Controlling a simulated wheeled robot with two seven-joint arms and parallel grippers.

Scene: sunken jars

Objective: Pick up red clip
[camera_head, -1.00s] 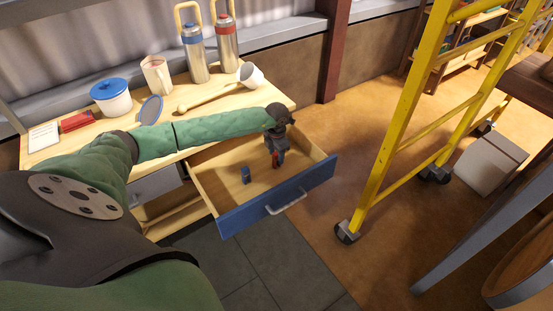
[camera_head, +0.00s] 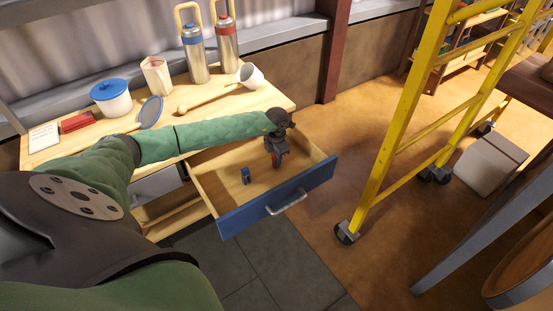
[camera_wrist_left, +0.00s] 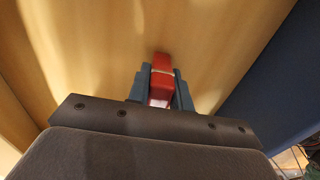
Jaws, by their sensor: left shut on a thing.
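The red clip (camera_wrist_left: 162,83) shows in the left wrist view between the blue-grey fingers of my left gripper (camera_wrist_left: 160,88). The fingers are shut on it, one on each side. In the head view my left gripper (camera_head: 277,160) points down inside the open drawer, and a little red of the clip (camera_head: 276,162) shows at its fingertips. Most of the clip is hidden there by the gripper. I cannot tell whether the clip still touches the drawer floor. My right gripper is not in view.
The open drawer (camera_head: 290,201) has a blue front and holds a small blue clip (camera_head: 246,176). The table (camera_head: 214,98) above carries a blue-lidded jar (camera_head: 111,98), two flasks, a mug and a red box (camera_head: 76,122). A yellow ladder (camera_head: 402,130) stands to the right.

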